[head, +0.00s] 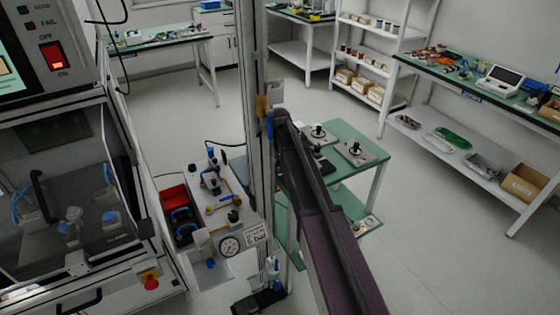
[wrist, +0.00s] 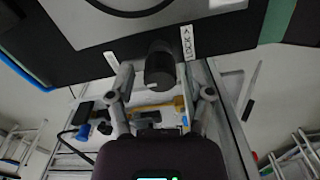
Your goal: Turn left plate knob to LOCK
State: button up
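In the wrist view a dark round knob (wrist: 159,66) stands out from a dark plate (wrist: 90,50), beside a white LOCK label (wrist: 188,43) with an arrow. My gripper (wrist: 157,82) has its two fingers apart, one on each side of the knob. The fingers look clear of the knob, with a gap at each side; exact contact is hard to tell. In the head view two grey plates with black knobs lie on the green table: the left plate's knob (head: 318,131) and the right plate (head: 366,154). My gripper is hidden behind my arm there.
The green table (head: 345,131) has a lower shelf. A machine with a red switch (head: 53,57) fills the far left. The floor at right is clear.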

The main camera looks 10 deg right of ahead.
grip_shut()
jog(key=shift+m, duration=0.3)
jog(key=m, duration=0.8)
jog(key=shift+m, duration=0.3)
jog(key=m, duration=0.4)
jog(key=shift+m, duration=2.2)
